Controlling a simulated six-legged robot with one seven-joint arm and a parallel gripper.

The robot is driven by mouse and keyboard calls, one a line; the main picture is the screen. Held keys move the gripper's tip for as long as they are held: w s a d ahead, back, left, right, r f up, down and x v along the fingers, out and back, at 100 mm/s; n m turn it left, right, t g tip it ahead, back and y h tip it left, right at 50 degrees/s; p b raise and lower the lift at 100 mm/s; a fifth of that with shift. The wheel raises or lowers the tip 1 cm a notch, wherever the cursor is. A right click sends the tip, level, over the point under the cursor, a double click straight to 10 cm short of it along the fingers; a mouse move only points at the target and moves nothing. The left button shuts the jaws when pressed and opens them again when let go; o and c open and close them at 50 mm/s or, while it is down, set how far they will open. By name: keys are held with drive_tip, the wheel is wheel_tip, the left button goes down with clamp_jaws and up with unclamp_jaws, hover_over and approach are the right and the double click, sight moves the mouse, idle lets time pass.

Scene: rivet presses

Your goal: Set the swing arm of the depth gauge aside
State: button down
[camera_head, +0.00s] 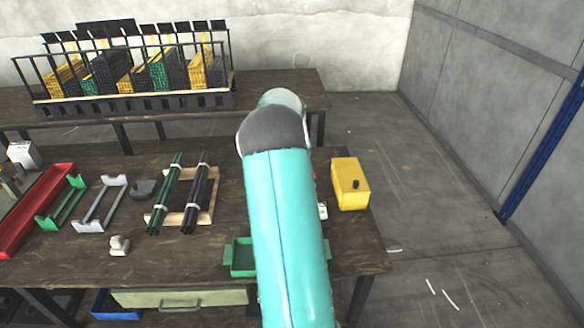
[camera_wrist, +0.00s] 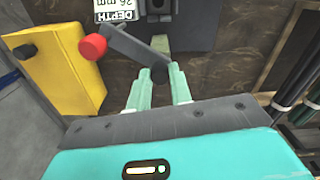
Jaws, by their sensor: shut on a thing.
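The depth gauge (camera_wrist: 190,28) shows at the top of the wrist view as a dark grey body with a white label (camera_wrist: 114,9) reading DEPTH 26 mm. Its swing arm (camera_wrist: 128,47) is a dark grey bar slanting across the front, with a red knob (camera_wrist: 92,46) at its left end. My gripper (camera_wrist: 160,72) has its pale green fingers closed around a dark round piece at the bar's lower right end. In the head view my turquoise arm hides the gripper and most of the gauge; only a white edge (camera_head: 323,211) shows.
A yellow box (camera_head: 350,184) stands right of the gauge in the head view, and at left in the wrist view (camera_wrist: 62,62). A green tray (camera_head: 242,259) sits at the table's front. Dark and green rods (camera_head: 165,190) lie left of my arm. Floor is clear right of the table.

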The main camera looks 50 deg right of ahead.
drive_tip(key=n, duration=0.4)
drive_tip(key=shift+n, duration=0.4)
idle(0.4)
drive_tip(key=c, duration=1.3)
unclamp_jaws()
drive_tip(key=shift+o, duration=0.2)
wheel_tip(320, 180, up, 14)
